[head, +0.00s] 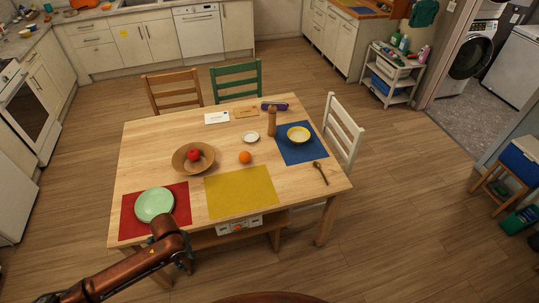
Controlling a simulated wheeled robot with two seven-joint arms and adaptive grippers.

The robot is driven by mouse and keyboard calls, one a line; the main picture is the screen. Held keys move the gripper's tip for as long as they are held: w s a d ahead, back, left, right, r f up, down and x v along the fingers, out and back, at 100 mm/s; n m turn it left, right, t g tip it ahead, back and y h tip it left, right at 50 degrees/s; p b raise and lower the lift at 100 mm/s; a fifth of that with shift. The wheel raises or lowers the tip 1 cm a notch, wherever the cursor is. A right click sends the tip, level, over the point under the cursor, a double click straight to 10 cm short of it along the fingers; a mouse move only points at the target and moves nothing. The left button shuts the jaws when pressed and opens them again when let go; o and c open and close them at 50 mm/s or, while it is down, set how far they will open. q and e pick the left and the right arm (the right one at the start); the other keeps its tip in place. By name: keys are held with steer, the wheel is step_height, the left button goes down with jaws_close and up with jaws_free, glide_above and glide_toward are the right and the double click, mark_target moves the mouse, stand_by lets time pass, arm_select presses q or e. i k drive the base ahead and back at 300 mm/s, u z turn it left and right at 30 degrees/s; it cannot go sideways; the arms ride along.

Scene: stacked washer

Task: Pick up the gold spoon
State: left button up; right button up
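The gold spoon (321,173) lies on the bare wood near the right edge of the table (150,150), just below the blue placemat (292,154). Nothing covers it. My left arm comes in from the lower left, and its gripper (184,261) is at the table's near left edge, below the red placemat. It is far from the spoon, across most of the table's width. Its fingers are small and dark here, so I cannot tell whether they are open or shut. My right gripper is not in view.
A yellow bowl (298,134) sits on the blue mat, with a pepper mill (272,122) beside it. An orange (245,157), a wooden bowl (181,165) with a red apple and a green plate (154,204) are farther left. A white chair (343,133) stands at the right side.

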mark_target(317, 164)
steer(key=z, duration=0.1)
steer(key=i, duration=0.7)
steer(key=z, duration=0.95)
steer(key=i, duration=0.75)
steer(key=z, duration=0.8)
